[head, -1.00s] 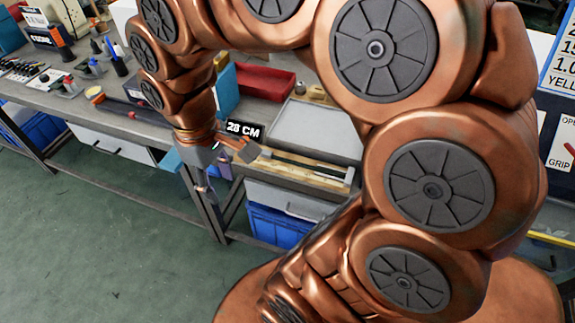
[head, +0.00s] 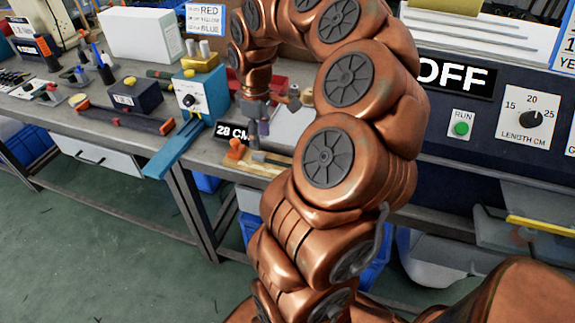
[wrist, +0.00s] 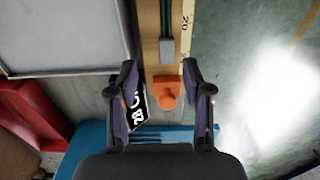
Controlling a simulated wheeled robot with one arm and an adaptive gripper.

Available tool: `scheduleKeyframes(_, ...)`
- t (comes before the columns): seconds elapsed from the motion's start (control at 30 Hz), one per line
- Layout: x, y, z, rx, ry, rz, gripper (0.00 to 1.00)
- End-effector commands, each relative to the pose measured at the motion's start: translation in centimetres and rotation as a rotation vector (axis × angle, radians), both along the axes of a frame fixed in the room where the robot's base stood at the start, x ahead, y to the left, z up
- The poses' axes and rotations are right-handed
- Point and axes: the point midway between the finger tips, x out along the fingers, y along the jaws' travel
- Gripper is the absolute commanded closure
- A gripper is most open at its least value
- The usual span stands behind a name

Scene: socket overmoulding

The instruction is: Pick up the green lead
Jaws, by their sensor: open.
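My gripper (wrist: 161,72) is open and empty in the wrist view, pointing down over the bench. An orange block (wrist: 167,93) lies below and between its fingers, at the end of a wooden board with a ruler scale (wrist: 186,30). In the head view the orange block (head: 235,149) is at the board's left end, below my gripper.
A black 28 CM sign (wrist: 138,107) lies beside the board. A blue channel (head: 174,149) juts past the bench edge, below a blue box with a dial (head: 193,98). A grey tray (wrist: 62,35) and red bin (wrist: 30,108) are left in the wrist view. Floor is clear in front.

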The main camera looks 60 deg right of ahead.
Motion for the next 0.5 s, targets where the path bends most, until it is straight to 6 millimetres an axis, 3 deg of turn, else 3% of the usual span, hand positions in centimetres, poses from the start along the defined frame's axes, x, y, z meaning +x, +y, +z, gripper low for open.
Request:
scheduleKeyframes(0.27, -0.4, 0.5, -1.7, 0.003, 0.003, 0.001, 0.50)
scheduleKeyframes(0.5, -0.6, 0.8, -4.7, 0.004, 0.003, 0.001, 0.50)
